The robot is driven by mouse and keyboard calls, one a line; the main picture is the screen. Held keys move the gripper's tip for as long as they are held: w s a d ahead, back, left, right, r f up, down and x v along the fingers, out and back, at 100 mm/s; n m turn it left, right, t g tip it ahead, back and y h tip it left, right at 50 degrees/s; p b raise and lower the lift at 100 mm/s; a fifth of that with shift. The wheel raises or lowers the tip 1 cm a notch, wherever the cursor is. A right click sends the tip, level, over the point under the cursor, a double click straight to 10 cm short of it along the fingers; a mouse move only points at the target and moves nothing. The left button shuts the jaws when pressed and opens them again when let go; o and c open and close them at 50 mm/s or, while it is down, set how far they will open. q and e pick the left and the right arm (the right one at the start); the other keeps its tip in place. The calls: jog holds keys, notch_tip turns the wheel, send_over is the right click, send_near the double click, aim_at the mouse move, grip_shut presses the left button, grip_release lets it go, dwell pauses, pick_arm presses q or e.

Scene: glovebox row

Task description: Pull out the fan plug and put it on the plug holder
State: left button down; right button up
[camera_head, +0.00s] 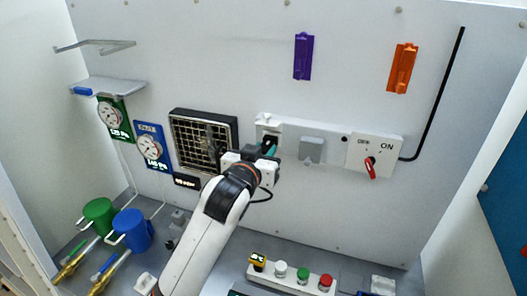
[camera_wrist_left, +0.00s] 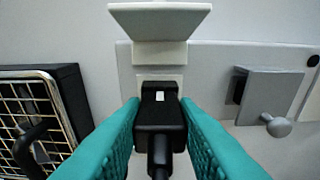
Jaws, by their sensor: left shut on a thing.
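The fan (camera_head: 203,140) is a square black frame with a metal grille on the back wall; its right side shows in the left wrist view (camera_wrist_left: 62,100). The fan plug (camera_wrist_left: 160,118) is black, with a cable running down from it. It is at a wall socket (camera_wrist_left: 142,77) under a raised grey flap (camera_wrist_left: 160,18). I cannot tell whether it is fully seated. My left gripper (camera_head: 269,149) is at the socket, its teal fingers shut on the plug from both sides. I cannot single out the plug holder. My right gripper is out of view.
A second socket with its flap down (camera_head: 312,149) and a switch box with a red handle (camera_head: 370,166) are to the right. Purple (camera_head: 303,56) and orange (camera_head: 403,67) brackets hang above. Gauges (camera_head: 150,147) are left. Buttons (camera_head: 303,273) stand below. The wall above the sockets is mostly clear.

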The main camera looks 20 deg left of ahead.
pick_arm(q)
jog(key=shift+s+f, duration=0.25)
jog(key=shift+s, duration=0.05)
jog(key=shift+s, duration=0.5)
jog(key=shift+s+r, duration=0.15)
jog(key=shift+s, duration=0.2)
jog(key=shift+s, duration=0.1)
jog(key=shift+s, duration=0.15)
jog(key=shift+s+a, duration=0.15)
jog(key=shift+s, duration=2.2)
jog(key=shift+a, duration=0.1)
